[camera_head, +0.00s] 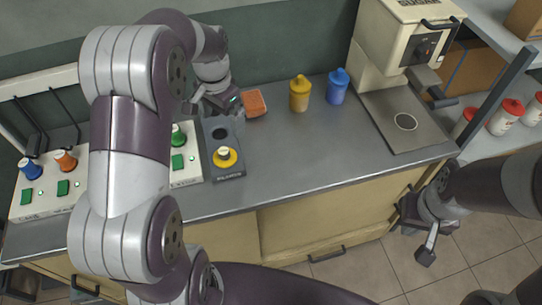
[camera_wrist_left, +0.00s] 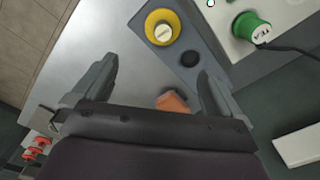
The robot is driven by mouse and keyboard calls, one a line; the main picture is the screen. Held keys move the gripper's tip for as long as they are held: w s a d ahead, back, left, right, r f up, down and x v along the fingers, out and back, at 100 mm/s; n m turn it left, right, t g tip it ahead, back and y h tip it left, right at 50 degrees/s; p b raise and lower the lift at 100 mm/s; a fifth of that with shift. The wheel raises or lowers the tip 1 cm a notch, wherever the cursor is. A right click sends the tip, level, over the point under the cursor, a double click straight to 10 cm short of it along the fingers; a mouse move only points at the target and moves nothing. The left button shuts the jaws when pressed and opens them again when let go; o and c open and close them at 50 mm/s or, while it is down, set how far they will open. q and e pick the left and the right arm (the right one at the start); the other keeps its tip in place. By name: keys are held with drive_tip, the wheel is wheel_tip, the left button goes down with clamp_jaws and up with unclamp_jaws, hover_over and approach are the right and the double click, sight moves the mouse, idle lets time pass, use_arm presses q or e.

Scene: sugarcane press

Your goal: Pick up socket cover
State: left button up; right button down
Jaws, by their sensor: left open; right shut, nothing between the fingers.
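A yellow round piece with a cream knob (camera_head: 225,157), which looks like the socket cover, sits on the near end of a dark grey panel (camera_head: 230,174). It also shows in the left wrist view (camera_wrist_left: 162,27), beyond my fingertips. A dark round socket hole (camera_head: 219,134) lies beside it on the panel. My left gripper (camera_head: 226,103) is open and empty above the panel's far end; its fingers (camera_wrist_left: 157,68) also show in the wrist view. My right gripper (camera_head: 428,238) is shut and empty, off the counter's right front edge.
An orange block (camera_head: 254,103) lies right of my left gripper. Yellow (camera_head: 300,93) and blue (camera_head: 337,86) containers stand at the counter's back. A sugar machine (camera_head: 401,45) stands right. A white button panel (camera_head: 184,165) adjoins the grey panel. The middle counter is clear.

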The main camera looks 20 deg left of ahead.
use_arm(q)
hover_over(223, 151)
drive_tip(key=f, duration=0.5)
drive_tip(key=shift+s+a, duration=0.3)
drive_tip(key=shift+s, duration=0.05)
drive_tip(key=f, duration=0.7)
drive_tip(key=shift+w+d+f, duration=0.25)
drive_tip(key=shift+w+f, duration=0.1)
drive_tip(key=shift+w, duration=0.05)
drive_tip(key=shift+d, duration=0.1)
drive_tip(key=shift+c, duration=0.7)
drive_tip(key=c, duration=1)
